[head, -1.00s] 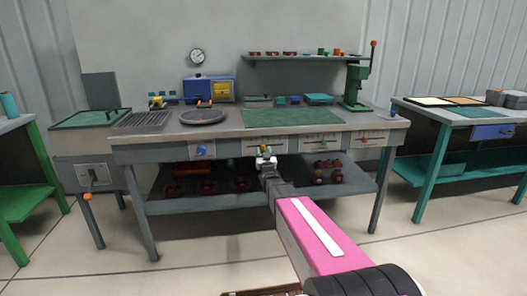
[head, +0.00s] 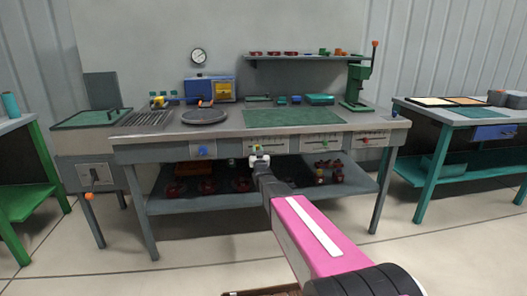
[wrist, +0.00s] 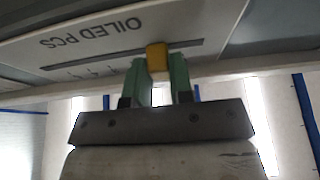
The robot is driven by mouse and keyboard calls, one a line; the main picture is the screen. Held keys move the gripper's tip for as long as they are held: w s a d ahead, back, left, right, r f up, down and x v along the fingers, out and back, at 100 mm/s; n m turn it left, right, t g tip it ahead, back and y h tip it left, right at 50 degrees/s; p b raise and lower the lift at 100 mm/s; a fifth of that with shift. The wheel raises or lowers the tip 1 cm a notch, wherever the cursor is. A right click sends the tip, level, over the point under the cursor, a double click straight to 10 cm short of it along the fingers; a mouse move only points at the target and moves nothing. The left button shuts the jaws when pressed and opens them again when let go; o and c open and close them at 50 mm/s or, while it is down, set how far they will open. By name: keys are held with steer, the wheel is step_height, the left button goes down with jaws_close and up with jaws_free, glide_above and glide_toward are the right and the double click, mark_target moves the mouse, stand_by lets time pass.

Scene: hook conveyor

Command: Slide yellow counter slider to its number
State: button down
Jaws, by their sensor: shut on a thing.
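The yellow counter slider (wrist: 157,57) is a small block standing out of a dark slot in a pale panel (wrist: 95,40). The panel reads "OILED PCS", upside down in the wrist view, with small tick marks along the slot. My gripper (wrist: 158,64) has green fingers, one on each side of the slider, shut on it. In the head view my gripper (head: 259,156) is at the bench's front panel, left of the scale's middle. The scale's numbers are too small to read.
The same bench front has a blue knob (head: 203,151) to the left, and a panel with a green slider (head: 324,144) and one with a red slider (head: 365,140) to the right. A lower shelf (head: 225,202) with several parts lies below my gripper.

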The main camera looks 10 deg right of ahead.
steer(key=shift+a, duration=1.4)
steer(key=c, duration=1)
jaws_free()
steer(key=shift+a, duration=0.1)
steer(key=v, duration=1)
steer(key=shift+s+f, duration=0.25)
steer(key=shift+s, duration=0.1)
